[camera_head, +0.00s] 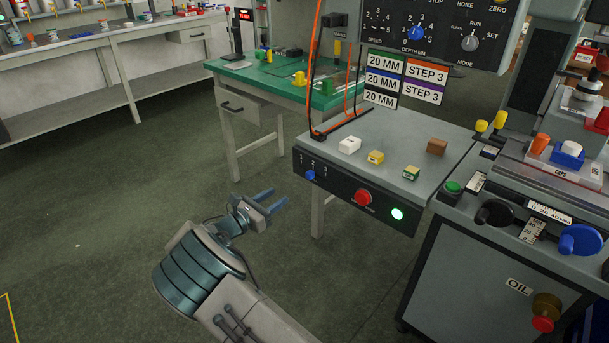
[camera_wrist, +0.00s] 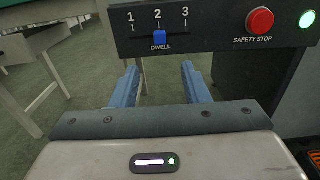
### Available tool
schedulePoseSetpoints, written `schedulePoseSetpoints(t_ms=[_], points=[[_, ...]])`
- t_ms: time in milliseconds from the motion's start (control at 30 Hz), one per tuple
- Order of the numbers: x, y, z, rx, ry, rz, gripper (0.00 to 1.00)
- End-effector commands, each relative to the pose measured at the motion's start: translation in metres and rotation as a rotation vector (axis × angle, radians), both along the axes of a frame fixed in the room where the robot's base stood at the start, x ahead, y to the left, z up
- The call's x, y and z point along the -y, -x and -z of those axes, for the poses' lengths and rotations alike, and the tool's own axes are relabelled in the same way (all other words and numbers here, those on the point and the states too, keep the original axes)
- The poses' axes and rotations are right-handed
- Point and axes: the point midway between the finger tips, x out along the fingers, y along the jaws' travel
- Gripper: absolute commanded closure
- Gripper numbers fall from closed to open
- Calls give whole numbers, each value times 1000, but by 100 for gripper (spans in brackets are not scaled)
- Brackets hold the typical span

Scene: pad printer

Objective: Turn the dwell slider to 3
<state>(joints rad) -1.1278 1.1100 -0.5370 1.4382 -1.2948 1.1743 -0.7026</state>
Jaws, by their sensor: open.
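The dwell slider is a small blue knob (camera_wrist: 160,37) on a horizontal scale marked 1, 2, 3, above the word DWELL in the wrist view. It stands under the 2. In the head view the blue knob (camera_head: 310,175) shows at the left of the dark front panel (camera_head: 338,190). My gripper (camera_head: 279,200) is in front of and below the panel, to the left of the knob in the head view. In the wrist view its two blue fingers (camera_wrist: 160,85) are spread with nothing between them, apart from the knob.
A red safety stop button (camera_wrist: 260,21) and a lit green lamp (camera_wrist: 307,19) are right of the slider. Blocks, including a white one (camera_head: 349,145), lie on the grey table top. An orange-edged frame (camera_head: 313,80) rises at its left. Open floor lies left.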

Motion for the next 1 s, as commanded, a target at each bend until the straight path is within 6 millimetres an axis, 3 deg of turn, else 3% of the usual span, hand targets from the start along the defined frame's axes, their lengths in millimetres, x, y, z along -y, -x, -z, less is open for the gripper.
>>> schedulePoseSetpoints(t_ms=[167, 600, 800, 1000], points=[[11, -15, 2, 3, 5, -2, 58], [66, -86, 3, 2, 1, -1, 58], [79, -103, 1, 1, 2, -3, 58], [83, -108, 0, 0, 3, -4, 58]])
